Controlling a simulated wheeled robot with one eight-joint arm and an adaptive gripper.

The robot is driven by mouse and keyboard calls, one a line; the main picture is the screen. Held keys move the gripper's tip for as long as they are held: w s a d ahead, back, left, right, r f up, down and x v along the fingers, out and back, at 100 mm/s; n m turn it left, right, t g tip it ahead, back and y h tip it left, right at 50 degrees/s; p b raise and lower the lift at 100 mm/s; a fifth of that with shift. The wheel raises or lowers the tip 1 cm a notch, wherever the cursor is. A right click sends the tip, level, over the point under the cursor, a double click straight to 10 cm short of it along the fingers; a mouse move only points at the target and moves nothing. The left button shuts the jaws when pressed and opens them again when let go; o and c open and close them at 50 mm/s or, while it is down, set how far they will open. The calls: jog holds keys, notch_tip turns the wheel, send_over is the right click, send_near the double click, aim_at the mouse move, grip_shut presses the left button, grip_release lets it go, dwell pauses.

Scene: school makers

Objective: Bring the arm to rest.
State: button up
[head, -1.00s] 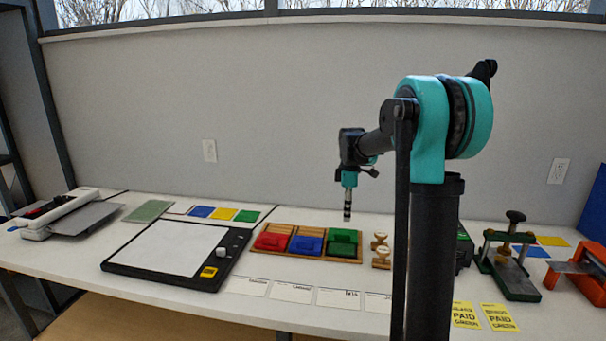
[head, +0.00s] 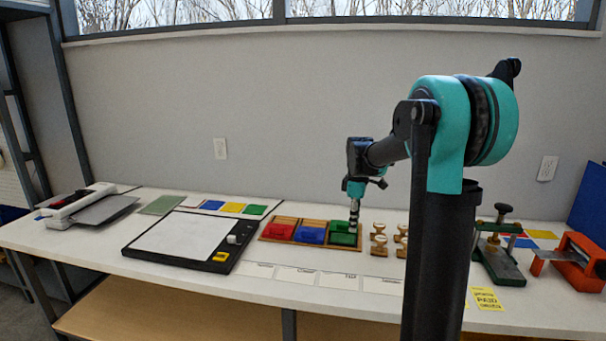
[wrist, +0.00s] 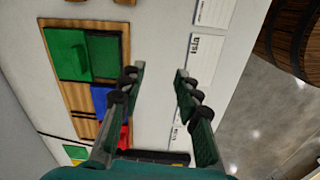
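My gripper (wrist: 158,80) is open in the wrist view, with nothing between its two dark green fingers. Below them lie the white table top and name cards. In the head view, my arm reaches over the table and my gripper (head: 351,220) hangs fingers down, appearing in front of the green pad of the wooden tray. The head view does not show its height above the table clearly.
A wooden tray (head: 262,234) holds red, blue and green pads. Wooden stamps (head: 379,240) stand right of it. A black board (head: 215,266) lies left, a green press (head: 497,262) and orange tool (head: 572,262) right. A barrel (wrist: 290,35) shows beyond the table edge.

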jog(key=s+f+m+t, duration=0.1)
jog(key=s+f+m, duration=0.3)
jog(key=s, duration=0.5)
jog(key=s+d+f+m+t, duration=0.1)
jog(key=s+f+m, duration=0.4)
jog(key=s, duration=0.4)
jog(key=s+d+f+m+t, duration=0.1)
jog(key=s+f+m, duration=0.3)
jog(key=s, duration=0.6)
jog(key=shift+d+f+m+t, duration=0.15)
jog(key=shift+f+m+t, duration=0.25)
jog(key=shift+m, duration=0.3)
